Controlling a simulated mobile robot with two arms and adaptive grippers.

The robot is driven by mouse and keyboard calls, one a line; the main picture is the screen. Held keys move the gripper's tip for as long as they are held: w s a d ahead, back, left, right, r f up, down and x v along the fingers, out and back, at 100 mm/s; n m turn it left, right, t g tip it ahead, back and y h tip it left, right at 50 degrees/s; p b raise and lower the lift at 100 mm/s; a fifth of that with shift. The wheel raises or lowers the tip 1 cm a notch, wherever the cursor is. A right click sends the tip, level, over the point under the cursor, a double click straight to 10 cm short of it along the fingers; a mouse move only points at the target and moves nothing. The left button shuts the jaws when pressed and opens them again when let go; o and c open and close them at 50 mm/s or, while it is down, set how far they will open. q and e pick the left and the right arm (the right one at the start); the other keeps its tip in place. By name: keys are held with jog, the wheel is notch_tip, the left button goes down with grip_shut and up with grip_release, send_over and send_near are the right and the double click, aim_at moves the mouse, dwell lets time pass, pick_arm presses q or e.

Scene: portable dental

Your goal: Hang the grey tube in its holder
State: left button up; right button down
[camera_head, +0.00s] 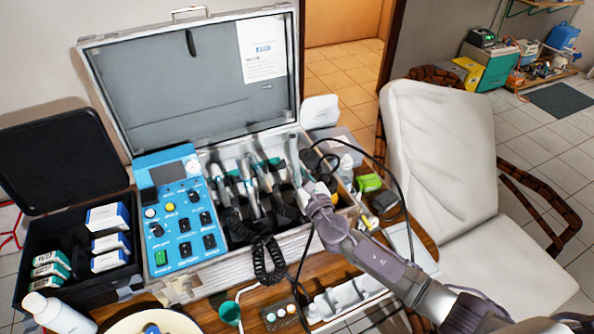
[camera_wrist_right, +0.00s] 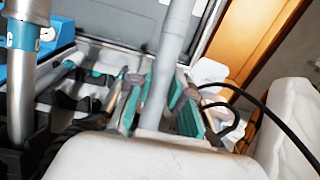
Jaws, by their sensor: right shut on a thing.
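The grey tube (camera_wrist_right: 170,65) stands roughly upright between the two teal-padded fingers of my right gripper (camera_wrist_right: 160,108) in the right wrist view. The right gripper is shut on it. In the head view the grey tube (camera_head: 294,158) rises just beyond my right gripper (camera_head: 304,190), over the right end of the open case. The black holder row (camera_head: 237,222) in the case carries several other handpieces; it also shows in the wrist view (camera_wrist_right: 65,103). The tube's lower end is hidden by the gripper, so I cannot tell whether it touches a holder. My left gripper is not in view.
A blue control unit (camera_head: 183,222) fills the case's left part, and the case lid (camera_head: 170,95) stands open behind. Black coiled cords (camera_head: 268,262) hang over the front edge. Small boxes and bottles crowd the right side, with a white chair (camera_head: 445,150) beyond.

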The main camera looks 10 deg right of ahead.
aim_at(300, 182)
jog(key=shift+s+d+f+b, duration=0.1)
jog(key=shift+s+f+b, duration=0.15)
jog(key=shift+f+b, duration=0.4)
jog(key=shift+s+f+b, duration=0.2)
jog(key=shift+f+b, duration=0.25)
jog(key=shift+f, duration=0.25)
jog(key=c, duration=1)
grip_release()
jog(key=shift+s, duration=0.1)
jog(key=shift+s+d+p, duration=0.25)
jog(key=shift+s+p, duration=0.1)
jog(key=shift+s, duration=0.95)
jog(key=shift+s+d, duration=0.25)
jog(key=shift+s, duration=1.05)
jog(key=shift+s+d, duration=0.25)
jog(key=shift+s, duration=1)
